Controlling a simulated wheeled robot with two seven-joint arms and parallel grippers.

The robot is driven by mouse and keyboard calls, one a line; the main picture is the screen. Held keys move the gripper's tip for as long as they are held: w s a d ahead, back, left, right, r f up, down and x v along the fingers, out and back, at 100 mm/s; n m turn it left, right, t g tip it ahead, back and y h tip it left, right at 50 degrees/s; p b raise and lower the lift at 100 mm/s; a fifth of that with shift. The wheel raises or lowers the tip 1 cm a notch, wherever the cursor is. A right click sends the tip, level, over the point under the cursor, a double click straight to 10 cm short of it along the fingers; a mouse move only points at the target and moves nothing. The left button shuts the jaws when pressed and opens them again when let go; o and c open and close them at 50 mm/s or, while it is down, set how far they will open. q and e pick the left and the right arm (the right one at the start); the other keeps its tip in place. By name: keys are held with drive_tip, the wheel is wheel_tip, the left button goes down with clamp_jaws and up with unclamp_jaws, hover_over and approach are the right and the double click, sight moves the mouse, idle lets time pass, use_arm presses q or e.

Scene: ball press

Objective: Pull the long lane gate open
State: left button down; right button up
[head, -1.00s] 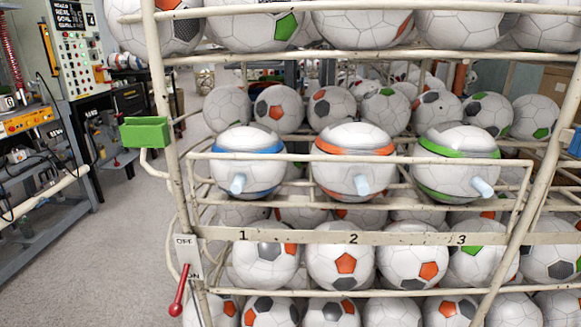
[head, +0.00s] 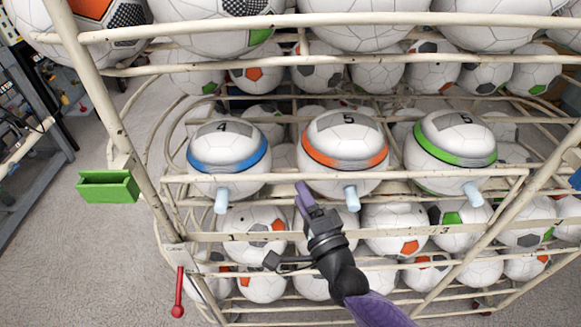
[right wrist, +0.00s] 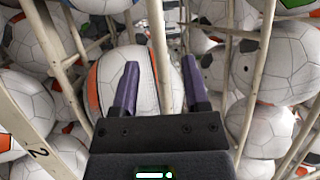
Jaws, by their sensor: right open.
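The long lane gate (head: 420,174) is a cream tube frame across the front of three striped balls. The balls have a blue band (head: 228,160), an orange band (head: 343,156) and a green band (head: 452,140). A pale blue peg sticks out low on each ball. My right gripper (head: 304,190) is at the gate's top bar, left of the orange-banded ball's peg. In the right wrist view my right gripper (right wrist: 160,80) is open, and a cream bar (right wrist: 157,50) runs between its purple fingers. I cannot tell whether they touch it. My left gripper is not in view.
A numbered strip (head: 400,232) crosses the rack below the gate. Several soccer balls fill the rack behind and below. A green box (head: 108,186) and a red-handled lever (head: 178,292) are on the rack's left side. Grey floor (head: 70,260) lies open to the left.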

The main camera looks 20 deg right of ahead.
sight(290, 174)
drive_tip(key=x, duration=0.5)
drive_tip(key=shift+w+a, duration=0.1)
drive_tip(key=shift+w, duration=0.25)
clamp_jaws()
idle(0.6)
idle(0.4)
